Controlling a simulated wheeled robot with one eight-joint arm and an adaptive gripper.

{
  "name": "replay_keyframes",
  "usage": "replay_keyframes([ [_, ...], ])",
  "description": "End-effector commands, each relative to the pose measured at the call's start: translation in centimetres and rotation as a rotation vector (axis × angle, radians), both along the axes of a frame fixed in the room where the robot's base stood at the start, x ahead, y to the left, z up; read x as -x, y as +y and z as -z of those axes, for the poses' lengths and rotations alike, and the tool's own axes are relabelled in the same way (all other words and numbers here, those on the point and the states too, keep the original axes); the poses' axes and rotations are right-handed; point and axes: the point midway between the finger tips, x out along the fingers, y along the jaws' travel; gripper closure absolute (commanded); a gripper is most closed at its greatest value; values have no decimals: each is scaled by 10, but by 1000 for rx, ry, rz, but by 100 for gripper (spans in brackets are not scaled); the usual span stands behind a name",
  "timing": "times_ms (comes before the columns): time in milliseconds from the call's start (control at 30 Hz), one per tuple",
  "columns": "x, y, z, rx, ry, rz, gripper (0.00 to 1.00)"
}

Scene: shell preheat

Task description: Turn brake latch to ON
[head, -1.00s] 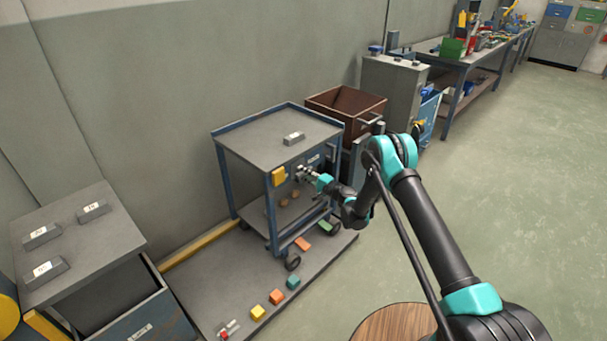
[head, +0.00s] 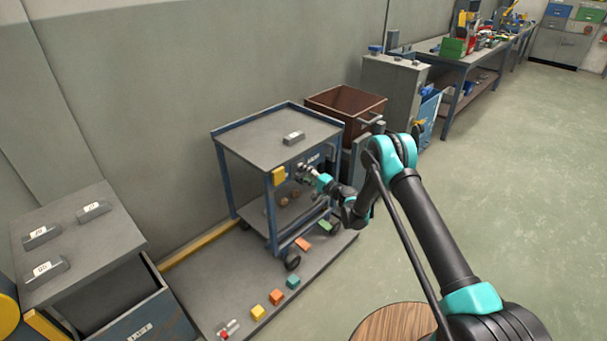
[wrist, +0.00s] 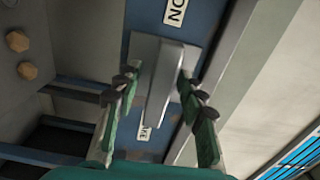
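The brake latch (wrist: 160,88) is a grey bar on a light grey plate, fixed to a blue panel of the cart (head: 277,150). It stands nearly in line with the panel in the wrist view, leaning slightly. An ON label (wrist: 175,11) is above it, and a second label (wrist: 145,132), partly hidden, is below it. My gripper (wrist: 160,82) is open, with one green finger on each side of the latch bar. I cannot tell whether either finger touches it. In the head view my gripper (head: 307,174) is at the cart's front right, where it hides the latch.
The cart stands on a grey platform (head: 240,283) with several coloured blocks near its front edge. A yellow piece (head: 279,174) is on the cart's corner post. A brown bin (head: 347,104) stands behind the cart. A grey cabinet (head: 75,240) is at left. Open floor lies to the right.

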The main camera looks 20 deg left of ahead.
Motion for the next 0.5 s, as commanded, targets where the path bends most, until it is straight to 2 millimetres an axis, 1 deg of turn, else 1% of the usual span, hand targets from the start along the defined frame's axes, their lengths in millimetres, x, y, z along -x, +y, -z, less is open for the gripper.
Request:
replay_keyframes([
  [67,0,-1,0,0,0,0,60],
  [167,2,-7,0,0,0,1,60],
  [500,21,-55,0,0,0,2,60],
])
